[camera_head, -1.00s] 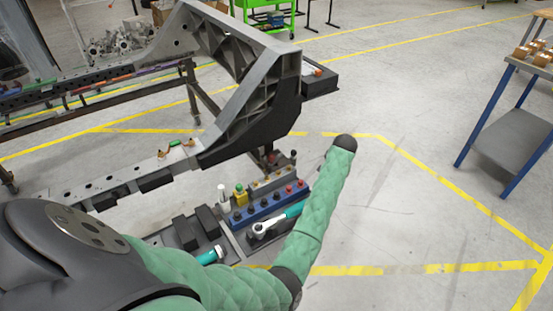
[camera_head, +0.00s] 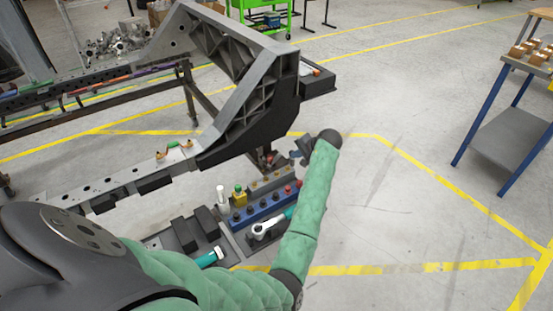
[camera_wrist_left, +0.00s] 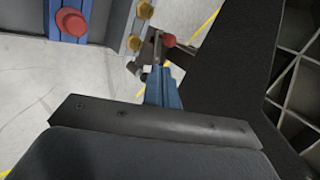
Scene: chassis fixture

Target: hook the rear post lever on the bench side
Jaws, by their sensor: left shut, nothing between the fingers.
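The post lever (camera_head: 269,158), small with a reddish end, stands below the rear end of the dark chassis frame (camera_head: 240,128). In the left wrist view the lever's red end (camera_wrist_left: 168,41) and thin bar show just past my fingertips. My left gripper (camera_head: 297,156) is beside the lever, on its right in the head view. In the left wrist view its blue fingers (camera_wrist_left: 161,86) are together with nothing between them. I cannot tell whether they touch the lever. My right gripper is in neither view.
A blue strip with red and dark knobs (camera_head: 262,207) lies close below the lever, beside a ratchet (camera_head: 266,228) and a grey tray. The chassis body (camera_wrist_left: 238,75) is close on the right in the wrist view. Open floor lies to the right, with a blue-legged table (camera_head: 505,140) beyond.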

